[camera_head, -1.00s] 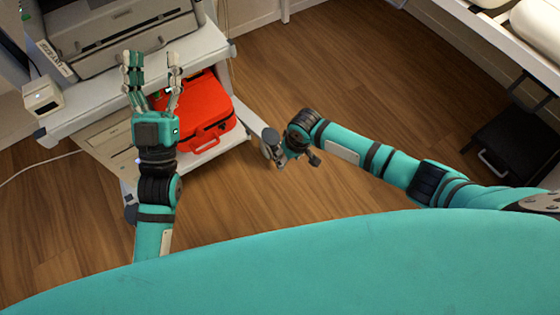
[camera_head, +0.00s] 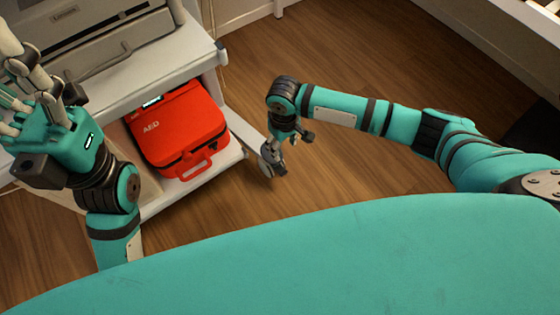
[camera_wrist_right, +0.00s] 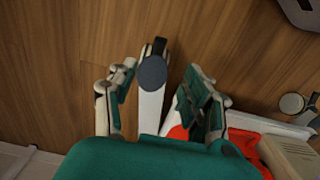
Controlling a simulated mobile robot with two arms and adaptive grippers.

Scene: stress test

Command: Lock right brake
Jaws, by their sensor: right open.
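The white cart (camera_head: 215,60) stands at the left in the head view. Its right front corner, with a round grey disc (camera_wrist_right: 153,72), shows in the wrist view, with a black wheel or brake part (camera_wrist_right: 159,46) just past it. The brake's state cannot be told. My right gripper (camera_wrist_right: 160,90) is open, with its fingers apart on either side of the disc and the shelf corner; contact cannot be told. In the head view my right gripper (camera_head: 276,150) points down at this corner, partly hiding it. My left gripper (camera_head: 25,85) is open and empty at the left edge, above the cart.
A red AED case (camera_head: 180,130) lies on the cart's lower shelf. A grey printer-like device (camera_head: 110,40) stands on the upper shelf. Wood floor (camera_head: 340,60) is clear behind my right arm. A bed or bench edge (camera_head: 500,40) is at the upper right.

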